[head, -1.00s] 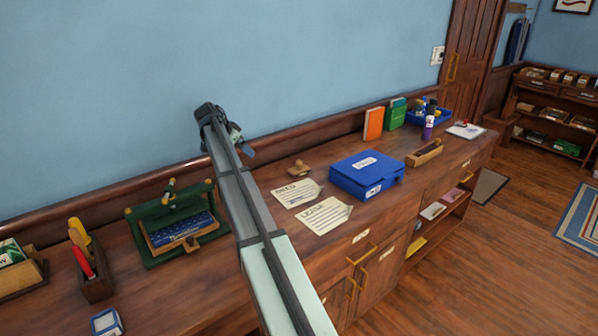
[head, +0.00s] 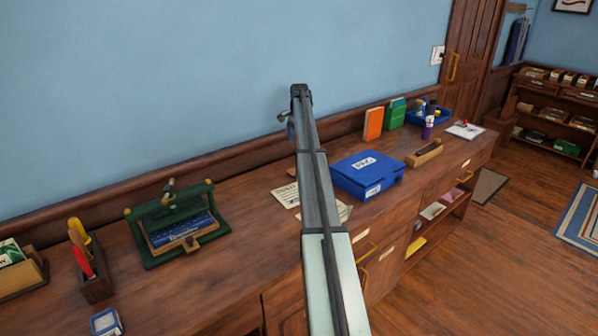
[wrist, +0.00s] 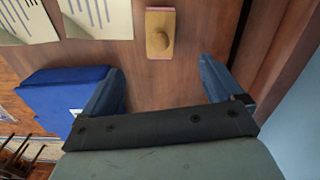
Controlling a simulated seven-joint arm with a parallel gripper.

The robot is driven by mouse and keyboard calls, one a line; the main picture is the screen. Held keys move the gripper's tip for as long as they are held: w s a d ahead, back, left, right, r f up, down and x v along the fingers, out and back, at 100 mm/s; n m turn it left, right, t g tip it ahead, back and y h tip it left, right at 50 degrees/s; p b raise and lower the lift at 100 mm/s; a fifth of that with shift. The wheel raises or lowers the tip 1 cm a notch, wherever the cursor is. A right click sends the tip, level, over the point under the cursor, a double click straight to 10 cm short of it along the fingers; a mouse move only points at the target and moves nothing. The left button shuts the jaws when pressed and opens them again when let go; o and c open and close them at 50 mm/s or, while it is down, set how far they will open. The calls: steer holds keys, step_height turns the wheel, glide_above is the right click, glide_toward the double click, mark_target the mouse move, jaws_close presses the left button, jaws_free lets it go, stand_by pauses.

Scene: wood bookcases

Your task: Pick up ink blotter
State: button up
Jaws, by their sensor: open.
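The ink blotter (wrist: 160,33), a small tan wooden block with a round knob on top, lies on the wooden counter at the top centre of the wrist view. In the head view my arm mostly hides it; a small brown bit (head: 291,172) shows left of the arm. My gripper (wrist: 162,68) is open and empty above the counter. Its two blue-grey fingers point toward the blotter, which lies beyond the fingertips and roughly centred between them. In the head view the gripper end (head: 287,122) is partly hidden at the arm's far end.
A blue box (head: 366,174) stands right of the arm; it is beside the left finger in the wrist view (wrist: 62,95). Papers (head: 286,196) lie in front of the blotter. A green stand (head: 150,222) is to the left. The blue wall runs close behind.

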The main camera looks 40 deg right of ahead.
step_height(320, 180, down, 13)
steer(key=shift+r, duration=0.15)
stand_by(0.5)
steer(key=c, duration=1.3)
steer(key=shift+r, duration=0.1)
